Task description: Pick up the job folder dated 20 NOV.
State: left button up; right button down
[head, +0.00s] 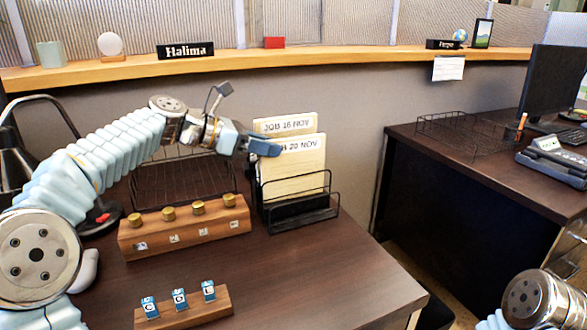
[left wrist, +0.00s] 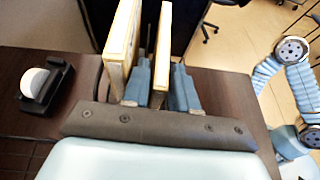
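The job folder labelled 20 NOV (head: 295,165) stands upright at the front of a black wire holder (head: 300,213) on the desk. The folder labelled 16 NOV (head: 285,124) stands just behind it. My left gripper (head: 264,147) is at the left edge of the 20 NOV folder, near its upper part. In the left wrist view, the gripper (left wrist: 163,85) has its blue fingers on either side of the nearer folder (left wrist: 162,60), with a slight gap showing. The other folder (left wrist: 121,55) is outside the fingers, to the left. My right gripper is out of view.
A wooden block with several brass knobs (head: 184,227) and a block with lettered cubes (head: 182,310) stand on the desk. An empty wire tray (head: 180,180) is behind. A shelf (head: 340,58) runs along the back. The desk's right front is clear.

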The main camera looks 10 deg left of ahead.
pick_arm(q)
jog(key=shift+w+d+f, duration=0.25)
jog(key=shift+d, duration=0.15)
jog(key=shift+c, duration=0.2)
grip_shut()
jog(key=shift+r, duration=0.1)
